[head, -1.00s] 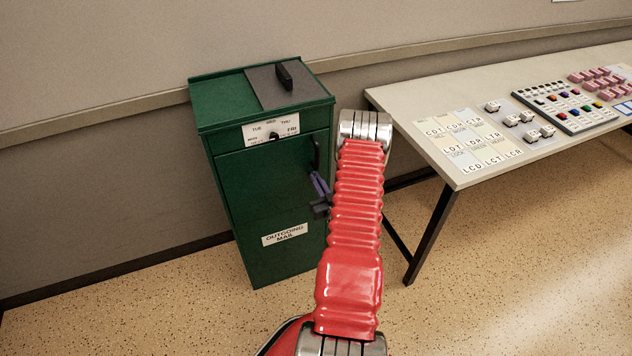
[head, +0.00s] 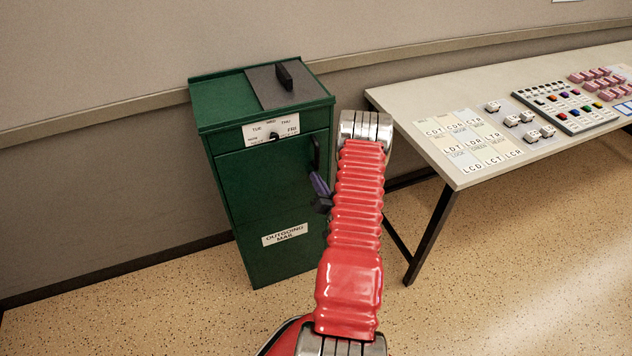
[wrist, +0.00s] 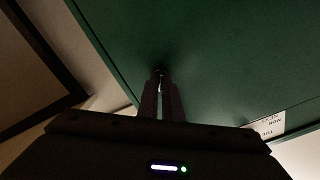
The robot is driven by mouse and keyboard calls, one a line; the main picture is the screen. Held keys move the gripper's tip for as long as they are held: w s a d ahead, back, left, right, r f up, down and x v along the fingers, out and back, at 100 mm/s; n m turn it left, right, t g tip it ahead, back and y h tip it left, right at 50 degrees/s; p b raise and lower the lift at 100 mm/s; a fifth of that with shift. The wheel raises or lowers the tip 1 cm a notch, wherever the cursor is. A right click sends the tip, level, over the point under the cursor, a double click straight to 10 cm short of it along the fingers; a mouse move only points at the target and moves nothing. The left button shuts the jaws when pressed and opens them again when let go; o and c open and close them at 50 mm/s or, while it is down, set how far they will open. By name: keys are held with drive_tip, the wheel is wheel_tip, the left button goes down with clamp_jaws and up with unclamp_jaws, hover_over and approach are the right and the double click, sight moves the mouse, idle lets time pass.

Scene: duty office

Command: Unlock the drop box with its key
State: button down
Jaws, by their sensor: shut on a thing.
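The drop box (head: 265,180) is a dark green cabinet with an "OUTGOING MAIL" label, standing upright against the wall. Its green front also fills the top of the wrist view (wrist: 220,55). My gripper (head: 319,184) is at the right side of the front, below the black handle, partly hidden by my red arm. In the wrist view my gripper (wrist: 160,88) is shut on a thin, pale sliver, apparently the key (wrist: 160,87). Its far end meets a small dark spot on the front, apparently the lock (wrist: 160,72). How deep the key sits cannot be told.
A day dial (head: 272,132) sits above the box's front panel, and a black handle (head: 315,152) is at its right edge. A grey flap with a black grip (head: 285,76) is on top. A table (head: 470,173) with label cards and button panels stands at the right.

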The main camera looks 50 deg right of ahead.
drive_tip(key=m, duration=1.1)
drive_tip(key=shift+a+f, duration=0.1)
drive_tip(key=shift+f, duration=0.1)
idle(0.4)
drive_tip(key=c, duration=1.9)
unclamp_jaws()
drive_tip(key=shift+c, duration=0.2)
drive_tip(key=v, duration=1.3)
drive_tip(key=shift+s, duration=0.35)
